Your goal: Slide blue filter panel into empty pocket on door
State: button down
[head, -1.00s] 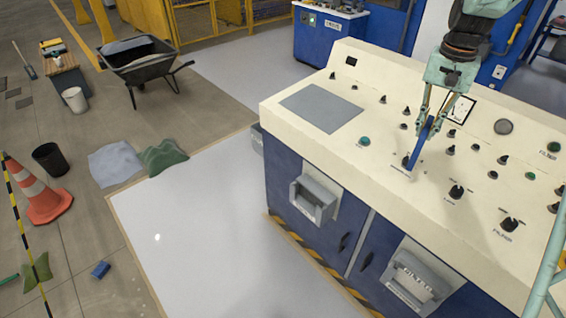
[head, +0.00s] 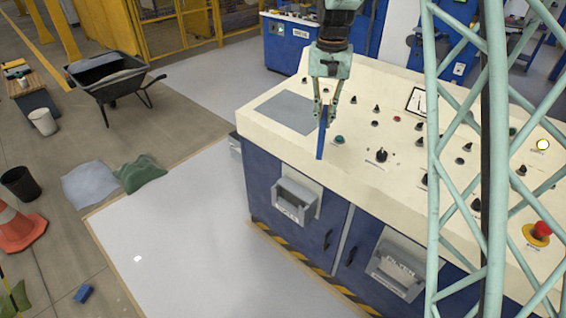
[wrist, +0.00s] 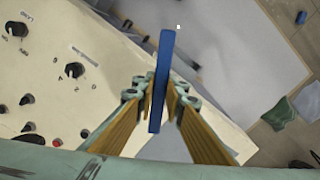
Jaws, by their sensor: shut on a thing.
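My gripper (head: 325,106) is shut on the blue filter panel (head: 322,140), which hangs down nearly upright and edge-on by the console's front edge. In the wrist view the panel (wrist: 163,75) shows as a narrow blue strip between the fingers of my gripper (wrist: 161,88). Two grey pockets are on the blue cabinet doors below: the left pocket (head: 295,203) and the right pocket (head: 397,270), whose label seems to read FILTER. The panel is above the left pocket and a little to its right, apart from it.
The cream console top (head: 350,165) carries several knobs and a red emergency button (head: 542,229). A green lattice column (head: 490,150) crosses the right of the head view. Pale floor (head: 180,240) in front of the cabinet is clear. A wheelbarrow (head: 108,80) stands far left.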

jog(key=shift+r+p, duration=0.25)
jog(key=shift+p, duration=0.25)
